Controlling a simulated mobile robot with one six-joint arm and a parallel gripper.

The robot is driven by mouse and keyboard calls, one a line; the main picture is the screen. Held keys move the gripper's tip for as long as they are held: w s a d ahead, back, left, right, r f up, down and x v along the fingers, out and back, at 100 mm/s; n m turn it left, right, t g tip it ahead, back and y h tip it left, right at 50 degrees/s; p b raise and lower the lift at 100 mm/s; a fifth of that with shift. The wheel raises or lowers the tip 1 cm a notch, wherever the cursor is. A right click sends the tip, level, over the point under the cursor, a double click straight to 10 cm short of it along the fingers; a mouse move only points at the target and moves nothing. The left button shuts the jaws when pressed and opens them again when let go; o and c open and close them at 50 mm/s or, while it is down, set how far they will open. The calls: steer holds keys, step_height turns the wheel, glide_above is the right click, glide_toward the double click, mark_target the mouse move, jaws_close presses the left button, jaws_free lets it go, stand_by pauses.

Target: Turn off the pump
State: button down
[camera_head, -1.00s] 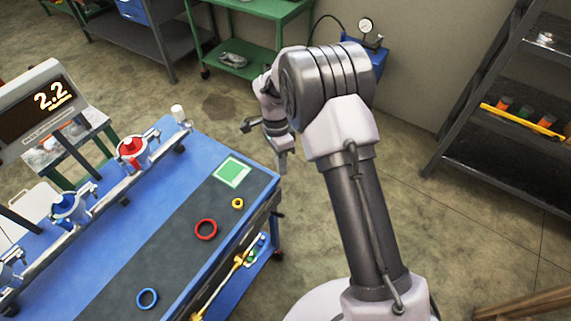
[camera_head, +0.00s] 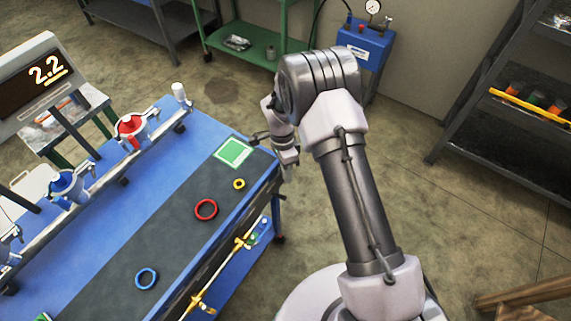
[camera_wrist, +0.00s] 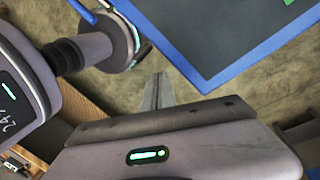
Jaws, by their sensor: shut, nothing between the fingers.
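A blue box with a round dial gauge (camera_head: 373,7) on top stands against the back wall. It looks like the pump (camera_head: 372,50), with a white label on its front and a black hose at its left. My gripper (camera_head: 289,172) is shut and empty, pointing down beside the right end of the blue workbench, well short of the box. In the wrist view the closed fingers (camera_wrist: 158,90) are near the bench's edge, over the floor. The box is not clearly visible there.
The blue workbench (camera_head: 100,265) carries red, blue and yellow rings, valves on a rail and a display (camera_head: 40,80) reading 2.2. A green cart (camera_head: 255,50) stands at the back, a dark shelf (camera_head: 490,140) at right. Open floor lies between my arm and the shelf.

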mark_target(281, 197)
steer(key=shift+s+a+f+b, duration=0.1)
steer(key=shift+s+a+f, duration=0.15)
steer(key=shift+s, duration=0.25)
steer(key=shift+s+a+f+b, duration=0.15)
steer(key=shift+s+f, duration=0.1)
steer(key=shift+s, duration=0.25)
steer(key=shift+s+a+f+b, duration=0.1)
steer(key=shift+s+a+f, duration=0.15)
steer(key=shift+s, duration=0.25)
steer(key=shift+s+d+f+t+y+b, duration=0.35)
steer(key=shift+t+y+b, duration=0.2)
steer(key=shift+b, duration=0.3)
steer(key=d+f+b, duration=0.1)
steer(key=s+d+f+y+b, duration=0.1)
steer(key=f+b, duration=0.1)
steer(key=shift+s+t, duration=0.15)
steer(key=shift+t, duration=0.2)
steer(key=shift+a, duration=0.1)
steer(key=shift+w+a+r+p, duration=0.3)
steer(key=shift+w+a+p, duration=0.05)
steer(key=shift+w+a, duration=0.1)
